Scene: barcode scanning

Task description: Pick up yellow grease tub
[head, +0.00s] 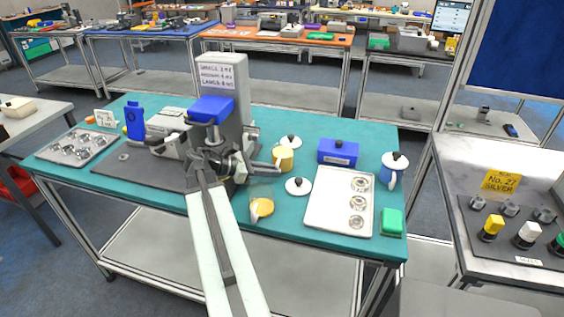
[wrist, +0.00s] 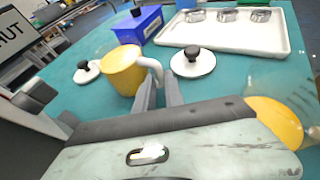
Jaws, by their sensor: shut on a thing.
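The yellow grease tub (head: 284,159) stands on the teal table, beside the end of my arm in the head view. In the wrist view the tub (wrist: 122,70) is upright, with a pale curved handle on its right side. My gripper (wrist: 160,92) is shut on this handle; its two grey fingers are close together there. In the head view the gripper tips (head: 277,166) meet the tub's near left side. Whether the tub's base touches the table is hard to tell. A second yellow, round thing (head: 262,207) lies nearer on the table, also at the wrist view's right (wrist: 275,120).
White lids with black knobs lie behind (head: 290,142) and in front (head: 298,187) of the tub. A blue bin (head: 338,151), a white tray (head: 327,210) of metal parts, a blue lidded pot (head: 389,176) and a green box (head: 391,222) are to the right. A grey machine (head: 222,85) stands left.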

